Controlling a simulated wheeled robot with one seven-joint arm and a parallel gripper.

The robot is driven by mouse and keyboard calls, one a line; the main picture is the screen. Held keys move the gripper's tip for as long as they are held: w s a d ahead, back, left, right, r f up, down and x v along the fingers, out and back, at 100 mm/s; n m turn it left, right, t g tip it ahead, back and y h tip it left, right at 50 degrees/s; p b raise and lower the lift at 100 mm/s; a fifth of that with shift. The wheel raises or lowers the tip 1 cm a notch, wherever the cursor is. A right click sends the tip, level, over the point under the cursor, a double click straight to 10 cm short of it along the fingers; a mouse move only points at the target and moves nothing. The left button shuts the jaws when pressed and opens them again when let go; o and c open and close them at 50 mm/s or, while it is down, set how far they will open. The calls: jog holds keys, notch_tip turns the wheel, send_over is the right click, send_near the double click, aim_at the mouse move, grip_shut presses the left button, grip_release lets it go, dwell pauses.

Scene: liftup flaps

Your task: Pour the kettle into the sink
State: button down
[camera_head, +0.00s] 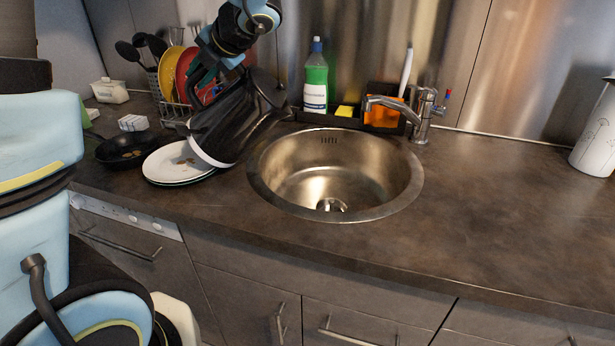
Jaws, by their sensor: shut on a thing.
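A dark, glossy kettle (230,125) with a pale base hangs tilted at the left side of the sink, in front of the dish rack. Its spout points right, toward the sink's left rim. My gripper (212,82) is shut on the kettle, on its upper left side; the fingertips are largely hidden behind my arm and the kettle. The round steel sink (385,190) is set in the brown counter, with a drain at its bottom. No liquid is visible coming from the spout.
Stacked white plates (165,170) lie below the kettle, beside a black pan (122,150). A chrome faucet (420,115) stands at the sink's back right, with a green soap bottle (316,80) behind the sink. The counter right of the sink is clear up to a white pitcher (598,135).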

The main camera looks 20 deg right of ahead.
aim_at(245, 68)
jog(key=shift+s+d+r+t+y+b, duration=0.15)
jog(key=shift+d+r+y+b, duration=0.1)
jog(key=shift+r, duration=0.3)
jog(key=shift+s+d+r+t+y+b, duration=0.15)
jog(key=shift+d+r+b, duration=0.1)
jog(key=shift+r, duration=0.25)
jog(key=shift+s+d+t+y+b, duration=0.15)
jog(key=shift+d+t+y+b, duration=0.15)
jog(key=shift+b, duration=0.5)
jog(key=shift+s+d+r+m+b, duration=0.15)
jog(key=shift+d+r+m+b, duration=0.25)
jog(key=shift+b, duration=0.25)
jog(key=d+y+b, duration=0.1)
jog(key=b, duration=0.1)
jog(key=s+d+f+t+b, duration=0.1)
jog(key=b, duration=0.2)
jog(key=shift+s+m+t+y, duration=0.1)
jog(key=shift+m+t+y, duration=0.2)
jog(key=shift+y, duration=0.1)
jog(key=shift+s+d+r+p, duration=0.2)
jog(key=shift+d+r+p, duration=0.15)
jog(key=shift+p, duration=0.45)
jog(key=shift+s+d+f+m+t+y+p, duration=0.15)
jog(key=shift+s+d+f+t+y+p, duration=0.2)
jog(key=shift+d+p, duration=0.3)
jog(key=shift+s+d+f+m+t+y+p, duration=0.15)
jog(key=shift+s+d+p, duration=0.3)
jog(key=shift+d, duration=0.25)
jog(key=shift+s+d+f, duration=0.15)
jog(key=shift+d, duration=0.15)
